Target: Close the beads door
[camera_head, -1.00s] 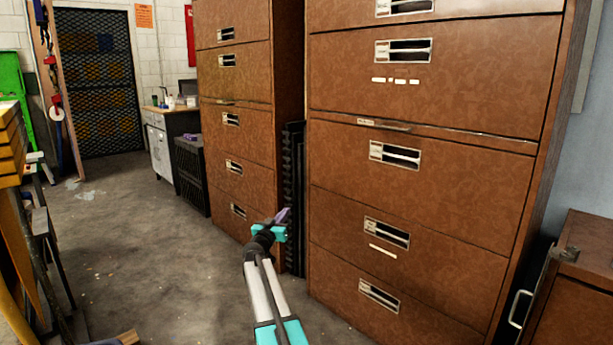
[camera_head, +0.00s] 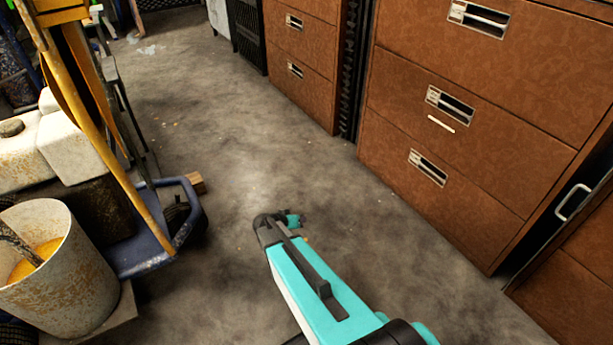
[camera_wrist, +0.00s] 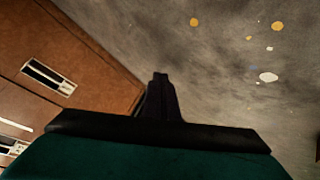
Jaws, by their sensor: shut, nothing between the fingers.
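I cannot make out any door that I can tell is the beads door in the current views. My gripper (camera_head: 292,219) is small and partly hidden behind my arm in the head view, over the bare concrete floor. In the wrist view its dark fingers (camera_wrist: 161,92) are together, with nothing between them. They point over the floor beside the brown cabinet (camera_wrist: 75,65), and no contact shows.
Brown drawer cabinets (camera_head: 455,145) stand along the right, with a metal handle (camera_head: 573,202) near the edge. At left are a rusty white bucket (camera_head: 65,285), a blue wheeled frame (camera_head: 150,255) and a yellow pole (camera_head: 100,110). The floor (camera_head: 250,150) between is mostly clear.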

